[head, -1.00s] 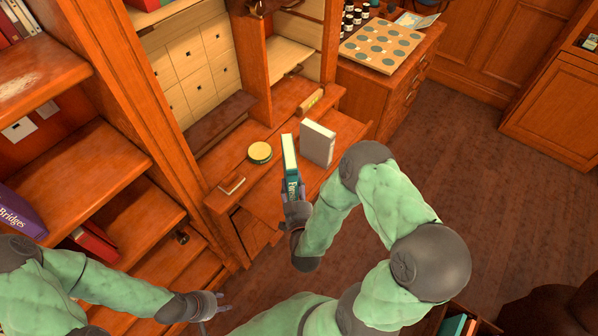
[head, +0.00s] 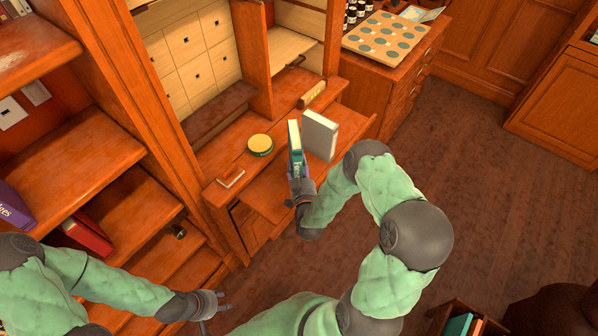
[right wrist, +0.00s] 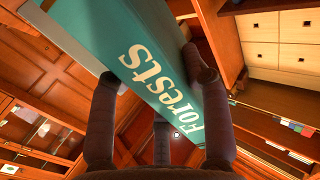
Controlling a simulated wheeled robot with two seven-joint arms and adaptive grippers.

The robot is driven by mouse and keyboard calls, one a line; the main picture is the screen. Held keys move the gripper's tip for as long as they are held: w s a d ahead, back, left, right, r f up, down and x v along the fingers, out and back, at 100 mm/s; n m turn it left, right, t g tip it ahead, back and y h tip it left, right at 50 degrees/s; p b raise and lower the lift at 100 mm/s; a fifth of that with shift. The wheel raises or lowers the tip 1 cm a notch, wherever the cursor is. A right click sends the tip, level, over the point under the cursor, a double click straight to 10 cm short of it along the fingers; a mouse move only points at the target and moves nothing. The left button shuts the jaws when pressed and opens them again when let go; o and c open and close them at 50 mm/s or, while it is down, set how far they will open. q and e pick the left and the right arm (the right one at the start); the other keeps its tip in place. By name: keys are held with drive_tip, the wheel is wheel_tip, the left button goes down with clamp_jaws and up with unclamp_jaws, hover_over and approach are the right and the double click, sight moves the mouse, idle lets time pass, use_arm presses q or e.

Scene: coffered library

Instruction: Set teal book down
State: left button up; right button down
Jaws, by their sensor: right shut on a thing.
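The teal book (head: 295,134) stands roughly upright over the pulled-out desk board (head: 262,192), just left of an upright grey-white book (head: 320,136). My right gripper (head: 299,178) is shut on its near end. In the right wrist view the teal book (right wrist: 140,60) lies between the two fingers, with pale "Forests" lettering on its spine. I cannot tell whether its lower edge touches the board. My left gripper (head: 219,301) is low at the left, empty and open, away from the desk.
A round yellow-topped tin (head: 260,144) and a small flat item (head: 231,178) are on the desk, left of the books. A brass-coloured bar (head: 312,94) lies behind them. A board with round spots (head: 386,37) tops the cabinet at the back right. Shelves stand at left.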

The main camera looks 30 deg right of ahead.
drive_tip(key=shift+f+b, duration=0.3)
drive_tip(key=shift+f, duration=0.8)
drive_tip(key=shift+f, duration=0.1)
drive_tip(key=c, duration=0.6)
unclamp_jaws()
drive_tip(key=shift+s+f, duration=0.1)
drive_tip(key=p+v, duration=0.1)
drive_tip(key=v, duration=1.1)
drive_tip(key=shift+p, duration=0.35)
